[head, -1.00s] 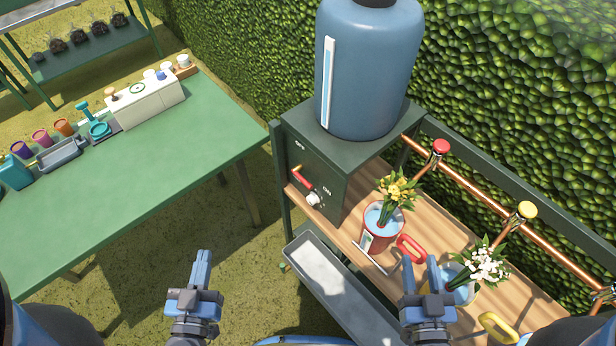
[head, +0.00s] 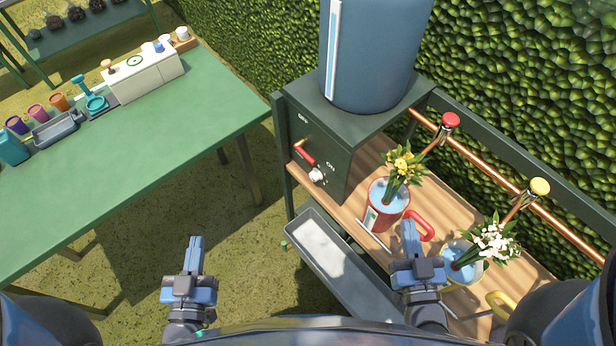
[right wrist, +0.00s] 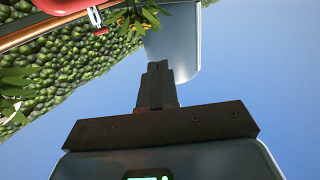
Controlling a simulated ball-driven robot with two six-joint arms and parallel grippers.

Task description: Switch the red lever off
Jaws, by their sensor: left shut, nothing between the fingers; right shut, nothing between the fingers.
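The red lever (head: 305,156) is on the front face of the dark green control box (head: 322,148), between the OFF label at upper left and the ON label at lower right. Its white knob (head: 317,174) is at the ON end. My left gripper (head: 196,242) is shut and empty over the grass, left of and below the box. My right gripper (head: 408,226) is shut and empty in front of the wooden shelf, to the right of and below the lever. It also shows in the right wrist view (right wrist: 156,70). Neither gripper touches the lever.
A blue tank (head: 368,60) stands on the box. A red pitcher (head: 388,205) with yellow flowers and a yellow-handled one (head: 462,262) with white flowers stand on the shelf (head: 358,182). A grey trough (head: 330,252) lies below. A green table (head: 130,150) is at left.

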